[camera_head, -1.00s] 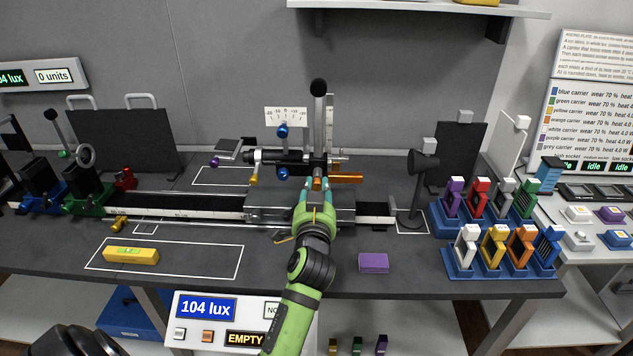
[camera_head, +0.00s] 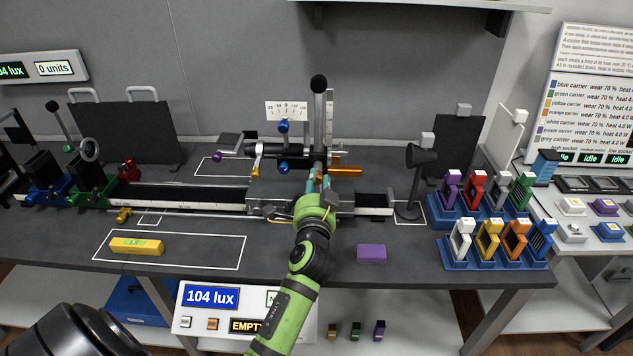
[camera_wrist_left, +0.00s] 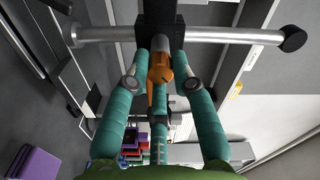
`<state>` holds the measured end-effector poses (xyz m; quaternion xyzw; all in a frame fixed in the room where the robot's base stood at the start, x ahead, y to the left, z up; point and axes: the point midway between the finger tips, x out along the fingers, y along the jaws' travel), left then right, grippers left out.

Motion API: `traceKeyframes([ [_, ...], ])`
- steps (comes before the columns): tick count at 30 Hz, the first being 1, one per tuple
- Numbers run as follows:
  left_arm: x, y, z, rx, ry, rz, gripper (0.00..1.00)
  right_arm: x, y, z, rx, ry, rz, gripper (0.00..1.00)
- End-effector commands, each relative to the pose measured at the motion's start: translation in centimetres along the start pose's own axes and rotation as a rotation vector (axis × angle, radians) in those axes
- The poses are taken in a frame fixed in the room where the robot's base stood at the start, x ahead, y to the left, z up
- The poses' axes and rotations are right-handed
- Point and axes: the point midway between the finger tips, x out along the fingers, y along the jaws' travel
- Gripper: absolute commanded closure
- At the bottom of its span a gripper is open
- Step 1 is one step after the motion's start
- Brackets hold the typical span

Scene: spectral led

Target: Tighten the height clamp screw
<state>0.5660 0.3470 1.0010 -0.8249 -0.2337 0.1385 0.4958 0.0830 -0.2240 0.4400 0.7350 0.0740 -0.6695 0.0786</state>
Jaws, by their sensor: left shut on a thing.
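The height clamp screw appears to be the orange screw (camera_wrist_left: 160,68) with a thin orange lever, on the dark block of the post in the left wrist view. In the head view its orange tip (camera_head: 318,176) shows just above my fingers, at the foot of the upright ruled post (camera_head: 329,120). My left gripper (camera_head: 318,187) reaches it from the front. In the wrist view its teal fingers (camera_wrist_left: 160,83) stand on both sides of the screw, shut on it. The exact contact is partly hidden by the finger pads. My right gripper is not in view.
An orange bar (camera_head: 345,172) juts right beside the post. Blue knobs (camera_head: 284,167) sit left of it. The carriage stands on a long rail (camera_head: 215,199). A black lamp-like stand (camera_head: 415,185) and carrier racks (camera_head: 495,259) are to the right. A purple block (camera_head: 371,254) lies in front.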

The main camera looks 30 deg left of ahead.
Motion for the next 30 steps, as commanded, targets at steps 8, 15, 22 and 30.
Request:
traceKeyframes([
  [8,0.0,0.1,0.0,0.005,0.0,0.003,1.0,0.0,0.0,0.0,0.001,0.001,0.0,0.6],
  [15,0.0,0.1,0.0,0.004,0.0,0.003,0.52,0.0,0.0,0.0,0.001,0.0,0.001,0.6],
  [22,-0.1,0.1,0.0,0.002,0.0,0.002,0.52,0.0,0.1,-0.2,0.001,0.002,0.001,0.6],
  [30,-3.5,0.2,0.1,0.002,-0.002,0.005,0.52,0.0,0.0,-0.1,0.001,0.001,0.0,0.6],
])
